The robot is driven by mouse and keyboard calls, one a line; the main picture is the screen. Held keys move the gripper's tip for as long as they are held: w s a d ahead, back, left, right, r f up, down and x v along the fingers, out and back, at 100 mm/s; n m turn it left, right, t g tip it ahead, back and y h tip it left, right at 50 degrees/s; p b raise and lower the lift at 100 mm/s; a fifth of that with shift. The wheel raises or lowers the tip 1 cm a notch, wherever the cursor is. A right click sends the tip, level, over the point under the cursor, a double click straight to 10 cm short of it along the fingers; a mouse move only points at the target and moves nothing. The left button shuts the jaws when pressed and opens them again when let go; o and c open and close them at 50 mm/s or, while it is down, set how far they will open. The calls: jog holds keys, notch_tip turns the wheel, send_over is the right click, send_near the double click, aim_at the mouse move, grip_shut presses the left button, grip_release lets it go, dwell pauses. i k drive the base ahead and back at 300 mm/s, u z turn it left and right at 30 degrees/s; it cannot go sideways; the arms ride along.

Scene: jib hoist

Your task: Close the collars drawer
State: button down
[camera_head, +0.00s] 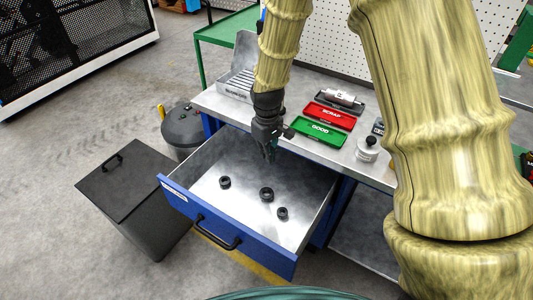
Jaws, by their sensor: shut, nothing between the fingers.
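The collars drawer (228,238) is blue with a bare metal inside and stands pulled far out from the bench. Its black bar handle (217,233) is on the front face, and a small white label is at the left of that face. Several black collars lie on the drawer floor, among them one at the left (225,182), one in the middle (266,194) and one at the right (283,213). My gripper (270,154) is shut and empty, pointing down over the rear part of the open drawer, apart from the handle. Its fingertips are small and dark in this view.
A black lidded bin (128,190) stands close to the drawer's left side, with a grey round bin (186,128) behind it. The bench top holds a red tray (330,116), a green tray (318,134) and a grey rack (236,82). Floor is clear at the lower left.

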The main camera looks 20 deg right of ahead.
aim_at(235, 214)
jog(key=k, duration=1)
